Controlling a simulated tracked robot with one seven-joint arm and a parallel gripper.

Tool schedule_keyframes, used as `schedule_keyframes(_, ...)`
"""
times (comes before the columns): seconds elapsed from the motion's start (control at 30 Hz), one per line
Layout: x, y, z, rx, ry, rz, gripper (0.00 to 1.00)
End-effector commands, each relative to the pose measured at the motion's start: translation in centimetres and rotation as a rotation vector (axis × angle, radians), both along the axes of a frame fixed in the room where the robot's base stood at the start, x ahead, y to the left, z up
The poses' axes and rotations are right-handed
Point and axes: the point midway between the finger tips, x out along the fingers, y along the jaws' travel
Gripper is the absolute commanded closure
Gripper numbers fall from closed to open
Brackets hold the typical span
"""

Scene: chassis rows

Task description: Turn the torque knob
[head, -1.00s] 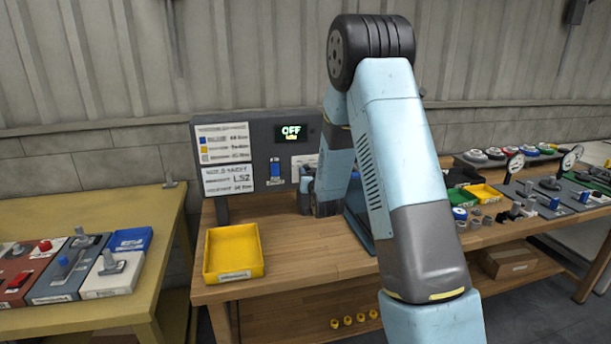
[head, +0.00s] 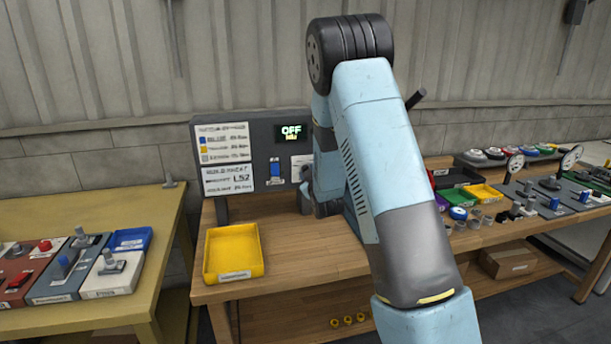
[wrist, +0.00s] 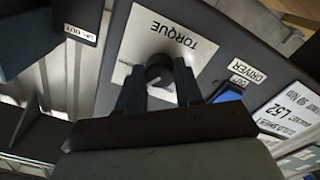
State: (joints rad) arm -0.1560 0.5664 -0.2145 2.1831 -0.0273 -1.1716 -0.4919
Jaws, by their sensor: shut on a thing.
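The torque knob (wrist: 158,70) is a small dark round knob on a white plate (wrist: 142,37) marked TORQUE, seen in the wrist view. My gripper (wrist: 159,82) is at the plate with its two dark fingers on either side of the knob, shut on it. In the head view the grey panel (head: 234,130) stands at the back of the wooden bench, with a small screen (head: 291,132) reading OFF. My arm covers the knob there.
A blue switch labelled DRIVER (wrist: 229,96) sits beside the plate in the wrist view. A yellow tray (head: 234,252) lies on the bench in front of the panel. Small parts and bins (head: 482,195) are to the right. A side table (head: 80,215) with several units stands left.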

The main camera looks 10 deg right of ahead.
Motion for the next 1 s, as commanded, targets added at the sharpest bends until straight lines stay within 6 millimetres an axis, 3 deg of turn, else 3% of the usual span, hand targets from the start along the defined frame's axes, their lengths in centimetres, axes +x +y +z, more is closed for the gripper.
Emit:
schedule_keyframes(0.3,0.00,0.37,-0.05,-0.094,0.001,0.007,0.95)
schedule_keyframes(0.77,0.00,0.37,-0.08,-0.106,0.001,0.007,0.95)
schedule_keyframes(0.8,-0.01,0.38,-0.09,-0.105,0.001,0.007,0.62)
schedule_keyframes(1.0,0.00,0.21,-0.05,-0.105,0.001,0.004,0.43)
